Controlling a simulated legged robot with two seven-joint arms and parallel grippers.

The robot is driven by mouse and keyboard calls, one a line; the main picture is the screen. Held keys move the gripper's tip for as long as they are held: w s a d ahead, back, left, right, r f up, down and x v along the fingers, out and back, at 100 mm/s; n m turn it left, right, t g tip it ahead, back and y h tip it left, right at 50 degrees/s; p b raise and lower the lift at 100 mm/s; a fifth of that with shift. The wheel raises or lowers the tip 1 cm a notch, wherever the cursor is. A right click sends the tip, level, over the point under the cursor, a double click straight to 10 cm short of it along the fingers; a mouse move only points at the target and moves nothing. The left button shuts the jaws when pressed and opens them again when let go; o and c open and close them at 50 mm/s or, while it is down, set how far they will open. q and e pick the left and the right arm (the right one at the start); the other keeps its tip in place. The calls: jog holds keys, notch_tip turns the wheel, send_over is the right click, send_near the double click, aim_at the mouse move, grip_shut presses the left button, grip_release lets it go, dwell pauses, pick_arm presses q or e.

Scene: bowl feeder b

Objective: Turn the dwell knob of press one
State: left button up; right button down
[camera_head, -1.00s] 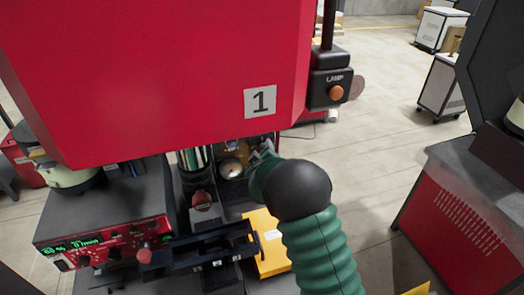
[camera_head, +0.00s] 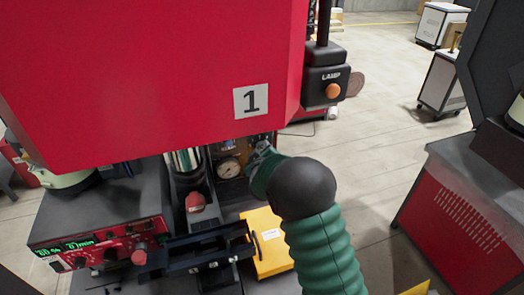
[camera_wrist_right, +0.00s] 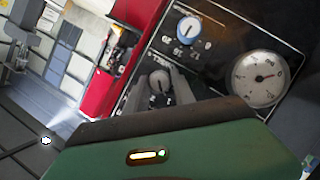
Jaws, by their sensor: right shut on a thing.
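Press one is the large red machine (camera_head: 150,75) with a "1" plate, filling the upper left of the head view. Its dark control panel shows in the right wrist view (camera_wrist_right: 225,45). A small grey knob (camera_wrist_right: 159,79) on that panel sits between the fingertips of my right gripper (camera_wrist_right: 161,88). The fingers are shut on it. A second knob (camera_wrist_right: 188,27) with a blue rim is above it, untouched. The label lettering is too small to read surely. In the head view my right gripper (camera_head: 262,160) reaches in beside the press, its fingertips partly hidden. My left gripper is out of view.
A round dial gauge (camera_wrist_right: 260,78) is right of the held knob. A lamp box (camera_head: 324,78) with an orange button hangs beside the press.

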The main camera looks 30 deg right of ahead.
jog(key=shift+f+m+y+b, duration=0.1)
jog(key=shift+m+y+b, duration=0.45)
jog(key=shift+b, duration=0.3)
jog(key=shift+s+d+r+m+t+y+p, duration=0.15)
jog(key=shift+d+m+t+y+p, duration=0.15)
jog(key=shift+m+y+p, duration=1.1)
jog(key=shift+w+d+r+m+t+y+p, duration=0.15)
jog(key=shift+m+t+y+p, duration=0.2)
jog(key=shift+m+y, duration=1.15)
jog(key=shift+s+d+r+m+t+y+p, duration=0.2)
jog(key=shift+m+y+p, duration=0.6)
jog(key=shift+m, duration=1.45)
jog(key=shift+w+f, duration=0.1)
jog(key=shift+f, duration=0.05)
